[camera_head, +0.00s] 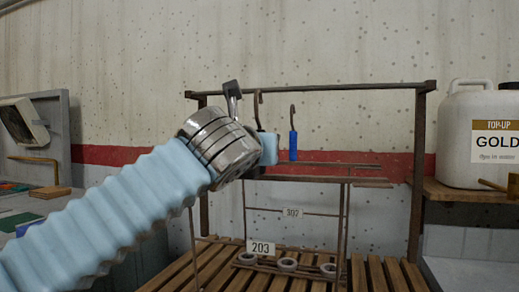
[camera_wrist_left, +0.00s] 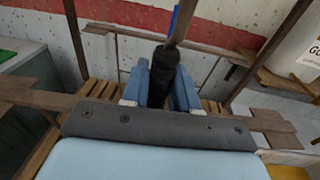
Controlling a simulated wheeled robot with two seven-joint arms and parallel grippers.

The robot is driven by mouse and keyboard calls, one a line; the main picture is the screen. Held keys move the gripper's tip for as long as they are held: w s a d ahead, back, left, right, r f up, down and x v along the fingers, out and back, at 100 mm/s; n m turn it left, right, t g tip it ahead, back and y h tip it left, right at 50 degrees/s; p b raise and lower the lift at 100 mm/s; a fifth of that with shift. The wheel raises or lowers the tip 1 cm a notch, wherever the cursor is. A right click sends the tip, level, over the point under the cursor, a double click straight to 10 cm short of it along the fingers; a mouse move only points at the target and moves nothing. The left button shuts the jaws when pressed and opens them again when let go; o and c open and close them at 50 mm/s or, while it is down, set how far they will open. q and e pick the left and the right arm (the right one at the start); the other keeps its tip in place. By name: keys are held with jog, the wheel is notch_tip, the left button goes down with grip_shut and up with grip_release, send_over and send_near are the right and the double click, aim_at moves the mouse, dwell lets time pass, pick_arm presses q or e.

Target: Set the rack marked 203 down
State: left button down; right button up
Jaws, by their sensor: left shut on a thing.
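The rack marked 203 shows its white number plate (camera_head: 260,248) low in the head view, with grey rings (camera_head: 287,264) on its lower part, over the slatted bench (camera_head: 205,262). I cannot tell whether its foot touches the slats. A rusty hook (camera_head: 257,108) rises above my left gripper (camera_head: 264,150). In the left wrist view my left gripper (camera_wrist_left: 160,88) is shut around a black grip (camera_wrist_left: 162,72) below a brown rod. Flat brown bars (camera_wrist_left: 30,96) stick out on both sides under the gripper. My right gripper is not in view.
A dark top rail (camera_head: 330,88) spans the frame above the bench. A blue-handled hook (camera_head: 293,146) is close to the right of my gripper, and a plate marked 302 (camera_head: 292,212) is behind. A white jug (camera_head: 482,140) stands on a shelf at right.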

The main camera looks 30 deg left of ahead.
pick_arm(q)
jog(key=shift+f, duration=0.15)
grip_release()
jog(key=shift+f, duration=0.1)
dwell(0.5)
jog(key=shift+s, duration=0.15)
dwell(0.6)
jog(key=v, duration=1.1)
jog(key=shift+s+f, duration=0.3)
jog(key=shift+s, duration=0.1)
dwell(0.7)
jog(key=shift+d, duration=0.15)
dwell(0.3)
